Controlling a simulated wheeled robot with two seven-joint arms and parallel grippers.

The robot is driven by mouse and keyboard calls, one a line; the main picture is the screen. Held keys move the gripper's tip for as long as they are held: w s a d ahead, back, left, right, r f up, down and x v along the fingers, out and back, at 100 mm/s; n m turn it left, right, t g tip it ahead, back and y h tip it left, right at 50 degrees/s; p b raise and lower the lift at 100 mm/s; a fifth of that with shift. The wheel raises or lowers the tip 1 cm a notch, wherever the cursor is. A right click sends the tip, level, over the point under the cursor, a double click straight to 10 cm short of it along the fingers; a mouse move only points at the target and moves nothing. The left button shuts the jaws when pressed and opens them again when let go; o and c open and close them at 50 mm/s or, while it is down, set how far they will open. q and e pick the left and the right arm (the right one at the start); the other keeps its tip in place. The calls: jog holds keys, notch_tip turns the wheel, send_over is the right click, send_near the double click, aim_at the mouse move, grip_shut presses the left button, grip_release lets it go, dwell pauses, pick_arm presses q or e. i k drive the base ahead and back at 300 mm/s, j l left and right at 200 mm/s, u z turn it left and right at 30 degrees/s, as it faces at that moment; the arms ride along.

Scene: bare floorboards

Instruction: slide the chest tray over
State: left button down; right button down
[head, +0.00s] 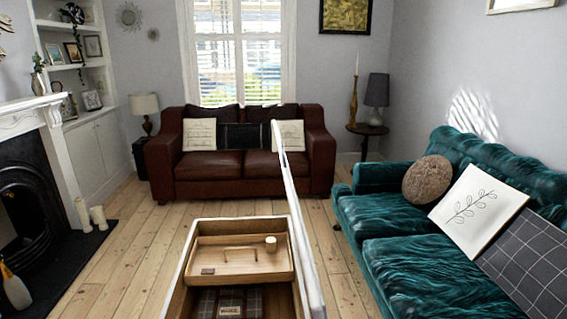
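A wooden chest (177,285) with pale rims stands low in the centre of the head view, its near end cut off by the lower edge. Its lid (290,200) stands up along the right side, seen nearly edge-on. A wooden tray (213,259) sits across the far part of the chest. On the tray are a bar-like handle, a small pale round knob or cylinder (271,244) and a small dark brown block (208,271). Below the tray's near edge, dark checked contents (230,304) show inside the chest. Neither of my grippers is in view.
A brown leather sofa (243,165) stands behind the chest. A teal sofa (410,250) with cushions is at the right. A fireplace (30,185) with a dark hearth is at the left. Bare floorboards (140,240) lie free on the chest's left.

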aim_at(236, 260)
jog(key=j+u, duration=0.1)
jog(key=u, duration=2.7)
jog(key=i+j+z, duration=0.1)
jog(key=i, duration=0.35)
jog(key=i+j+z, duration=0.15)
jog(key=i, duration=0.3)
jog(key=i+j+z, duration=0.1)
jog(key=i+j, duration=0.25)
jog(key=i+j+z, duration=0.15)
jog(key=i, duration=0.4)
jog(key=i+l+z, duration=0.2)
jog(key=i+z, duration=0.45)
jog(key=z, duration=0.25)
jog(key=i+z, duration=0.35)
jog(key=z, duration=0.15)
jog(key=i+j+z, duration=0.2)
jog(key=i+z, duration=0.7)
jog(key=i, duration=1.05)
jog(key=i+j, duration=0.1)
jog(key=i, duration=2.15)
jog(key=i+l+z, duration=0.1)
jog(key=i+z, duration=0.65)
jog(key=i, duration=0.15)
jog(key=i+j+z, duration=0.2)
jog(key=i+z, duration=0.2)
jog(key=i, duration=0.1)
